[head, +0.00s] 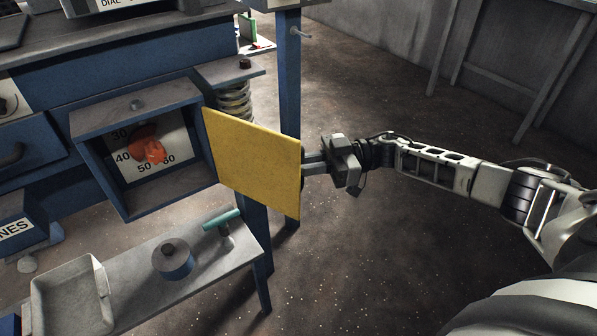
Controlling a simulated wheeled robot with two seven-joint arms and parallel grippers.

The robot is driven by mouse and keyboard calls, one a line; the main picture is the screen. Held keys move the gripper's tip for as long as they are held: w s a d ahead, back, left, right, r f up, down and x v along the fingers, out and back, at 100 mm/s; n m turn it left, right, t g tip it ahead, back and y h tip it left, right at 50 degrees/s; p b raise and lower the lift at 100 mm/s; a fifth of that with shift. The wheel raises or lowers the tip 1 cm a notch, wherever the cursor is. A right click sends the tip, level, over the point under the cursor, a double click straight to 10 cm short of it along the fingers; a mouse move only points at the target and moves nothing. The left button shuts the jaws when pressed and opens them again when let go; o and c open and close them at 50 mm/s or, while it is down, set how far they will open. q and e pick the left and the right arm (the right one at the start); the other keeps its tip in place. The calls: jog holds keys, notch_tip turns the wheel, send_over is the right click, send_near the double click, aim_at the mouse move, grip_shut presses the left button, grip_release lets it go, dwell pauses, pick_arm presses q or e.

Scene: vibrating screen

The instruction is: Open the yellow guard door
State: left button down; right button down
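The yellow guard door (252,158) stands swung out from the right side of a blue open-front box (133,123). The box interior is exposed, with a numbered dial plate (128,172) and an orange-red knob (147,148) inside. My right gripper (312,168) is at the door's free right edge, reaching in from the right. Its fingertips are partly hidden behind that edge, by a small dark part, so I cannot tell whether they grip anything. My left gripper is not in view.
A shelf below the box holds a grey tray (68,305), a round blue-grey piece with a dark knob (173,260) and a teal-handled part (222,220). A blue post (287,80) and a coil spring (236,104) stand behind the door. The floor to the right is clear.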

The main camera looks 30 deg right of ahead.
jog(key=shift+w+d+r, duration=0.1)
jog(key=shift+w+d, duration=0.05)
jog(key=c, duration=1.8)
grip_release()
jog(key=shift+o, duration=0.2)
jog(key=shift+d, duration=0.1)
